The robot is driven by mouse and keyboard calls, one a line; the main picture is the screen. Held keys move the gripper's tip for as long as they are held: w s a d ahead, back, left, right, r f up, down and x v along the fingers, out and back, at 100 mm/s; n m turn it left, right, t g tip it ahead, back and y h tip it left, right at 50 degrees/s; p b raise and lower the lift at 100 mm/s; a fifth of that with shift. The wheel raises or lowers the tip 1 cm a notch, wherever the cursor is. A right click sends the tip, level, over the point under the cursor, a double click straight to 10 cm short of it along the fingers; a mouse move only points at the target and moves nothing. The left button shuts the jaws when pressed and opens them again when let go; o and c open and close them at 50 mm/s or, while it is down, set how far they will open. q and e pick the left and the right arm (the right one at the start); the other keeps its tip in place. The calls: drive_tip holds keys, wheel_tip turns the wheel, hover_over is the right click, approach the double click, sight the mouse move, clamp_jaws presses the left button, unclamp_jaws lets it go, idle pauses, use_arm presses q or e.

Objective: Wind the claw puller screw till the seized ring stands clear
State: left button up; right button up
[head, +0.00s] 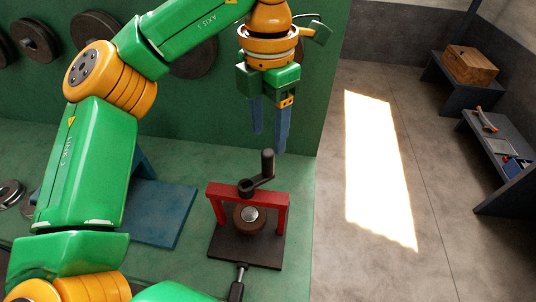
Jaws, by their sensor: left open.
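The claw puller (221,190) is a red bridge frame standing on a dark square base plate (262,252) on the green bench. A black crank with an upright handle (267,163) sits on top of its screw. Under the bridge is a brown ring (242,224) around a pale metal shaft end (251,214); I cannot tell how far the ring stands off. My right gripper is not in view.
A blue plate (160,215) lies left of the puller. A black-handled tool (237,290) sticks out at the plate's front. Dark discs (35,40) hang on the green wall. Shelves with a wooden box (470,65) stand far right across open floor.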

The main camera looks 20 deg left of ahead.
sight(268, 152)
use_arm(q)
drive_tip(key=shift+n, duration=0.7)
wheel_tip(268, 152, down, 7)
drive_tip(key=shift+f, duration=0.1)
clamp_jaws()
